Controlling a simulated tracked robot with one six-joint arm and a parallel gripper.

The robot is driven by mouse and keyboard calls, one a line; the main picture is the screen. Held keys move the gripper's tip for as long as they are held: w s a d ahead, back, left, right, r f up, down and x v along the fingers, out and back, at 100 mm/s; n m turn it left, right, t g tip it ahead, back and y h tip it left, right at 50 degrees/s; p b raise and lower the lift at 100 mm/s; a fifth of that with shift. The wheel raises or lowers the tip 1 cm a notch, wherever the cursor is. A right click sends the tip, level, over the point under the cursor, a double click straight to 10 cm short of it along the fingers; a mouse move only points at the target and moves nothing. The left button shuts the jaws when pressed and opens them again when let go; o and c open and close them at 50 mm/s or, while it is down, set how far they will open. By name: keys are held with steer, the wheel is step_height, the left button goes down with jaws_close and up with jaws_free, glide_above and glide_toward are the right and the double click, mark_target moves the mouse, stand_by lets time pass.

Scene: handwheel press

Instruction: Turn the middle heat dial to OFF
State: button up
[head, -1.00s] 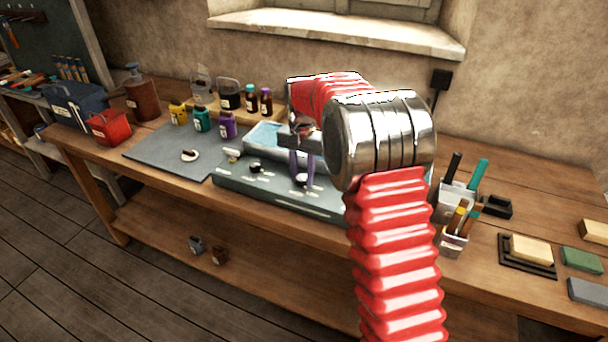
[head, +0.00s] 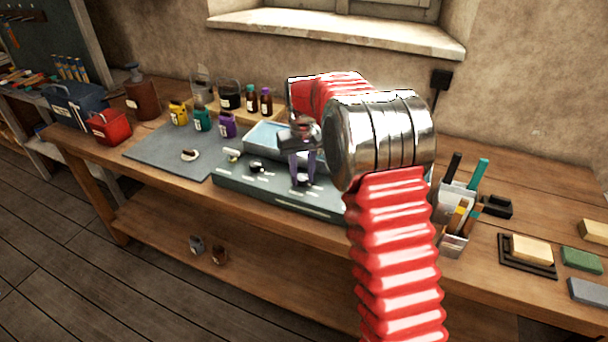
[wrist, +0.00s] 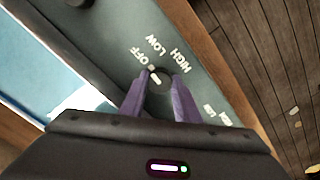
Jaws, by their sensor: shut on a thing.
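The middle heat dial (wrist: 161,87) is a small dark round knob with a white pointer line on the sloped grey-green panel (wrist: 101,46). In the wrist view its pointer slants up and left, towards the OFF lettering (wrist: 139,64); HIGH and LOW are printed to the upper right. My gripper (wrist: 158,88) has its two purple fingers on either side of the dial, shut on it. In the head view my gripper (head: 302,178) reaches down to the panel's front and mostly hides the dial.
Another dark dial (head: 257,167) and a pale lever (head: 233,155) are on the panel to the left. A pale blue tray (head: 264,139) lies behind. A tool holder (head: 457,203) stands to the right of my arm. The grey mat (head: 160,147) has free room.

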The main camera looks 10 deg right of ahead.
mark_target(303, 177)
steer(key=shift+d+n, duration=0.1)
steer(key=shift+n, duration=0.4)
steer(key=o, duration=1)
steer(key=shift+o, duration=0.2)
step_height(303, 177, up, 14)
steer(key=shift+f, duration=0.15)
steer(key=shift+w, duration=0.1)
